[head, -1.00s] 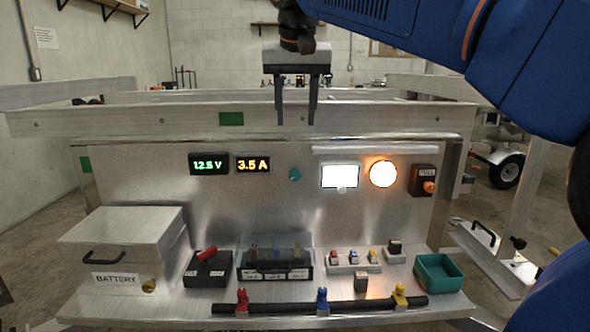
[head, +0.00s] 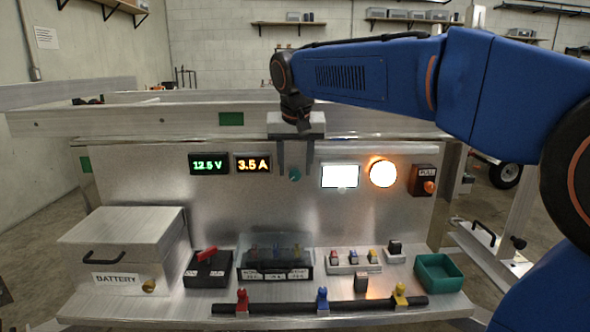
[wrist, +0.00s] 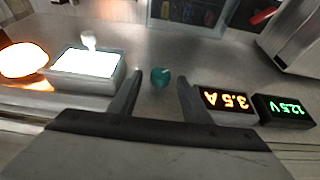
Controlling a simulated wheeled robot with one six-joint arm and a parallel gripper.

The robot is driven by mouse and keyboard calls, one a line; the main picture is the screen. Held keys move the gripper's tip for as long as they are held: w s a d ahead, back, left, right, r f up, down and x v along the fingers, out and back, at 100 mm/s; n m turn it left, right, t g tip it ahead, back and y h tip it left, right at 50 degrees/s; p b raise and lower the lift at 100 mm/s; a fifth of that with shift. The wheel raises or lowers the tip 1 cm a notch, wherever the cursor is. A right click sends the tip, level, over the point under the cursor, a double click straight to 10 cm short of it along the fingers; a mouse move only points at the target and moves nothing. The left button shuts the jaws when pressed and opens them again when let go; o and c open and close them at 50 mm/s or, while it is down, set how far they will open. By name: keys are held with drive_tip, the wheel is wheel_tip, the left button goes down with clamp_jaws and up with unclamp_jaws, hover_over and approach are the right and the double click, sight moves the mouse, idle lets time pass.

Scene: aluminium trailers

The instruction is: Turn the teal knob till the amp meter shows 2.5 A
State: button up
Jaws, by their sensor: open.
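The teal knob (head: 295,174) is a small round knob on the upright metal panel. My gripper (head: 295,174) is open, pointing down, with its two fingers on either side of the knob in the head view. In the wrist view the knob (wrist: 160,77) shows between and beyond the fingertips of my gripper (wrist: 160,78). I cannot tell that either finger touches it. The amp meter (head: 253,164) reads 3.5 A in orange, left of the knob. It also shows upside down in the wrist view (wrist: 226,101).
A green 12.5 V meter (head: 209,164) is left of the amp meter. Right of the knob are a lit white panel (head: 340,176), a glowing round lamp (head: 383,174) and an orange pull knob (head: 429,187). A battery box (head: 122,236) and switches stand on the shelf below.

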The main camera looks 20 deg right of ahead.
drive_tip(key=shift+w+f, duration=0.2)
drive_tip(key=shift+f, duration=0.35)
drive_tip(key=c, duration=1)
drive_tip(key=shift+a, duration=0.1)
drive_tip(key=h, duration=0.3)
drive_tip(key=shift+w+a+f+n+g, duration=0.1)
drive_tip(key=shift+w+a+n+g, duration=0.05)
drive_tip(key=shift+a+n+g, duration=0.25)
drive_tip(key=shift+w+a+f+n+g+h, duration=0.1)
drive_tip(key=shift+n+g+h, duration=0.05)
drive_tip(key=shift+h, duration=0.7)
drive_tip(key=shift+s+a+f+n+g+h, duration=0.1)
drive_tip(key=shift+n+h, duration=0.1)
drive_tip(key=shift+h, duration=0.6)
drive_tip(key=shift+w+a+f+n+g+h, duration=0.1)
drive_tip(key=shift+n+g+h, duration=0.05)
drive_tip(key=shift+h, duration=0.7)
